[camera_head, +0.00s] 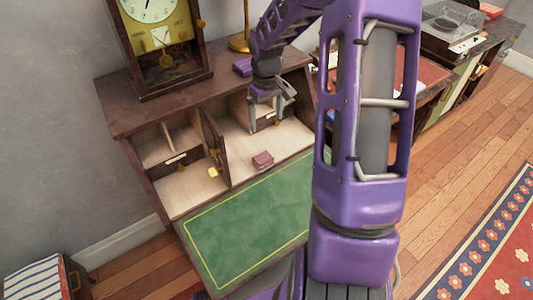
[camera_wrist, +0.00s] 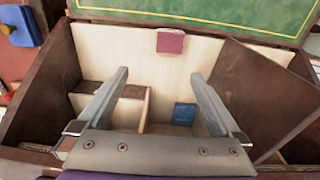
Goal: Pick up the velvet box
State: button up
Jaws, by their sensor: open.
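A small maroon box (camera_head: 262,160), which looks like the velvet box, lies on the pale wooden floor of the open desk cabinet, near the green fold-down panel. It also shows in the wrist view (camera_wrist: 170,42), at the top centre, beyond my fingertips. My gripper (camera_head: 266,126) is open and empty, pointing down into the cabinet, a little behind and above the box and apart from it. In the wrist view the two fingers (camera_wrist: 159,75) stand wide apart with nothing between them.
A brown door (camera_head: 215,150) stands open left of the box. A green panel (camera_head: 245,225) lies in front. A clock (camera_head: 155,45) and a purple object (camera_head: 243,66) stand on the cabinet top. A blue item (camera_wrist: 184,113) sits in a rear compartment.

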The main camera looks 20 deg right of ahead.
jog(key=r, duration=0.1)
jog(key=b, duration=0.1)
send_near(262, 156)
jog(key=shift+g, duration=0.3)
jog(key=f, duration=0.5)
jog(key=shift+w+d+f, duration=0.1)
jog(key=shift+w+d, duration=0.1)
jog(key=shift+d, duration=0.15)
jog(key=shift+a+f, duration=0.15)
jog(key=shift+f, duration=1.15)
jog(key=shift+a+f, duration=0.1)
jog(key=shift+f, duration=1.25)
jog(key=shift+c, duration=0.3)
jog(key=c, duration=1.2)
